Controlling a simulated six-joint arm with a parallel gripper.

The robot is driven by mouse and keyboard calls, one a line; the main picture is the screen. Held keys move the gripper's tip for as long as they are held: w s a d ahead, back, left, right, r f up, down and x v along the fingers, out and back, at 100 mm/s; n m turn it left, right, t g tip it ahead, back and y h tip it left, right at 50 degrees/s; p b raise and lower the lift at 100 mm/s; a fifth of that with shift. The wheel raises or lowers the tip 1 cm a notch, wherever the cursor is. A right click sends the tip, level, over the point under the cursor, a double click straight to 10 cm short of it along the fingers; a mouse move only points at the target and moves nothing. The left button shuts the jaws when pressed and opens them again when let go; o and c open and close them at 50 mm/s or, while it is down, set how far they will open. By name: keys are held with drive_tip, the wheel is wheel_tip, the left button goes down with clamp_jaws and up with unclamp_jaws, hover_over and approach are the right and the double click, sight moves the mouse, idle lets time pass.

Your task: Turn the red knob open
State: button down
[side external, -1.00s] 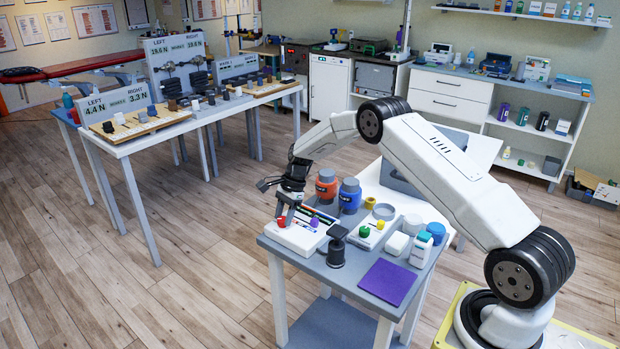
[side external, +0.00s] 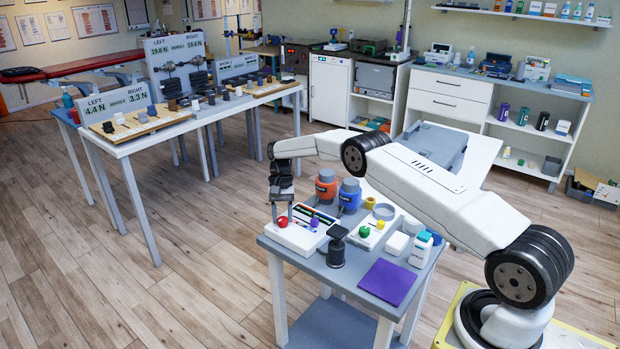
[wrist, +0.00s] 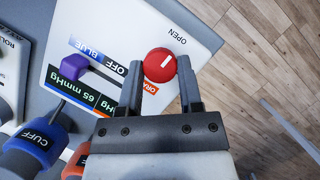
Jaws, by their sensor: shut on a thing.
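In the side external view, my gripper (side external: 281,215) points straight down at the red knob (side external: 283,222), at the left end of the white box. The lower fingers partly hide the contact there.
On the same panel are a purple lever (wrist: 75,66) and a "65 mmHg" display (wrist: 85,90). A dark post (side external: 337,246) and a purple mat (side external: 388,282) lie nearer the front.

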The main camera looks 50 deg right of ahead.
drive_tip(key=shift+r+n, duration=0.1)
drive_tip(key=shift+n, duration=0.4)
drive_tip(key=shift+c, duration=1.4)
unclamp_jaws()
drive_tip(key=shift+v, duration=2.55)
wheel_tip(320, 180, up, 7)
drive_tip(key=shift+a, duration=0.1)
drive_tip(key=shift+w+a, duration=0.1)
drive_tip(key=shift+a, duration=0.05)
